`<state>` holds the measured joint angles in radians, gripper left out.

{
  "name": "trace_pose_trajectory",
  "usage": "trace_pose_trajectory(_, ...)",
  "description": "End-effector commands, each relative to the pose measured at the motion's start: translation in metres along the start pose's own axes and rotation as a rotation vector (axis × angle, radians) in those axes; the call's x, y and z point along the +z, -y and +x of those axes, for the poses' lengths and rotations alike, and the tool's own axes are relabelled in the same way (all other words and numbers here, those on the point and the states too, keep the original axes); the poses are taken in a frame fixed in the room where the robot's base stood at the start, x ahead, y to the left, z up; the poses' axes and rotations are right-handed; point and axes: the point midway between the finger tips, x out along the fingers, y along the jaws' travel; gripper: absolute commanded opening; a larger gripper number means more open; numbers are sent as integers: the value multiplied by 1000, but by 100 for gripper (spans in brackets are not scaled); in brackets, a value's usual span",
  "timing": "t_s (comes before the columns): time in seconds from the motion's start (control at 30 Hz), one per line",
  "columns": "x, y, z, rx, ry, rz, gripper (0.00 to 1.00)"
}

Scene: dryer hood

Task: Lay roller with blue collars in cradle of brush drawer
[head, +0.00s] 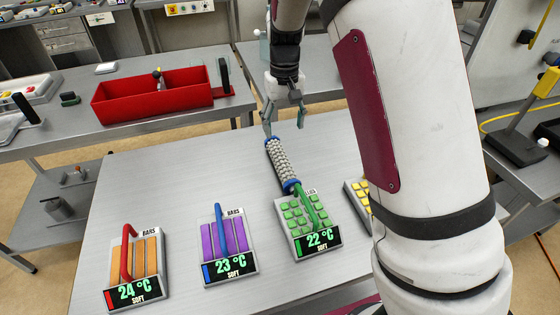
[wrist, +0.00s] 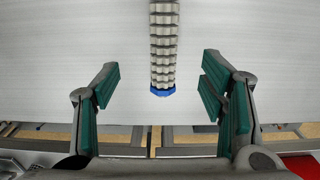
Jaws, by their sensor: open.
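The pale ribbed roller with blue collars (head: 281,160) lies on the grey table, its lower collar close to the green-keyed unit; a green bar starts beside that collar, and I cannot tell whether they touch. In the wrist view the roller (wrist: 164,45) points down the middle, its near blue collar (wrist: 162,92) between the finger lines. My gripper (head: 284,118) is open and empty just beyond the roller's far end; its teal pads (wrist: 161,80) stand apart on both sides. A red open-topped box (head: 150,98) on the back table may be the brush drawer; no cradle is clearly seen.
Units reading 24 °C (head: 138,268), 23 °C (head: 227,246) and 22 °C (head: 312,222) stand along the table's front. A yellow-keyed unit (head: 358,195) is partly hidden by my arm. The table's left middle is clear. A gap separates it from the back table.

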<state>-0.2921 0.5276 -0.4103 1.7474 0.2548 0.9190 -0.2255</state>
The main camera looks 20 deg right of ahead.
Motion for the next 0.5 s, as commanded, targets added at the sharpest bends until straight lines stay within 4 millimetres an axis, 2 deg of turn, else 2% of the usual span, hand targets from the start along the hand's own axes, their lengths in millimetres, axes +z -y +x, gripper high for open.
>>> trace_pose_trajectory(0.1, 2, 0, 23, 1, 5, 2, 65)
trace_pose_trajectory(0.3, 2, 0, 58, 0, 5, 3, 65)
trace_pose_trajectory(0.5, 1, 0, 72, 0, 2, 2, 65)
